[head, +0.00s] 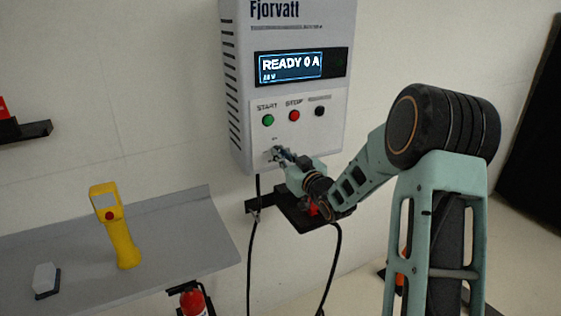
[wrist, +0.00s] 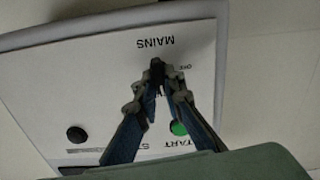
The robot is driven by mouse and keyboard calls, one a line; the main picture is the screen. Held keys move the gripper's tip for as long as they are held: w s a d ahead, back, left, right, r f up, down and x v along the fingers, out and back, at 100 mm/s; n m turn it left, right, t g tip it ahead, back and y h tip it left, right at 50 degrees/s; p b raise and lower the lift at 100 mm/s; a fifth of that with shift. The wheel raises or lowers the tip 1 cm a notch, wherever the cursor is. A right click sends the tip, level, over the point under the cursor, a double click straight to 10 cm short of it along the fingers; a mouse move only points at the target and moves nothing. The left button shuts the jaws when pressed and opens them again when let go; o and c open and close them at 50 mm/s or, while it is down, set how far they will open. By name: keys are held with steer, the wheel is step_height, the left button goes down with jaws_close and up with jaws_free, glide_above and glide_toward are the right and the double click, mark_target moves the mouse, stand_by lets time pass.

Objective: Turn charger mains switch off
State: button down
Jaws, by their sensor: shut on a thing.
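The white wall charger (head: 292,150) marked "Fjorvatt" has a lit display (head: 290,67) reading "READY 0 A". Below it are a green START button (head: 268,120), a red STOP button (head: 294,115) and a dark button (head: 320,111). My gripper (head: 276,154) is at the lower front of the charger, under START. In the wrist view the gripper (wrist: 157,65) has its fingertips together next to the MAINS label, shut on the mains switch. The fingers hide the switch, so its position cannot be read. The green button (wrist: 179,128) shows behind a finger.
A grey shelf (head: 190,225) on the left bears a yellow handheld device (head: 118,230) and a small white-and-dark block (head: 45,280). A red extinguisher (head: 193,300) is below it. Black cables (head: 251,260) hang under the charger, near a dark bracket (head: 300,212).

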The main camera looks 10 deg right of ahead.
steer(key=n+b, duration=0.5)
steer(key=b, duration=0.2)
steer(key=n+b, duration=0.5)
steer(key=b, duration=0.3)
steer(key=n+b, duration=0.6)
steer(key=b, duration=0.2)
steer(key=shift+a+f, duration=0.15)
steer(key=shift+f, duration=0.15)
steer(key=shift+r+n, duration=0.1)
steer(key=shift+n, duration=0.2)
steer(key=c, duration=2)
jaws_free()
steer(key=shift+c, duration=0.2)
steer(key=shift+s, duration=0.15)
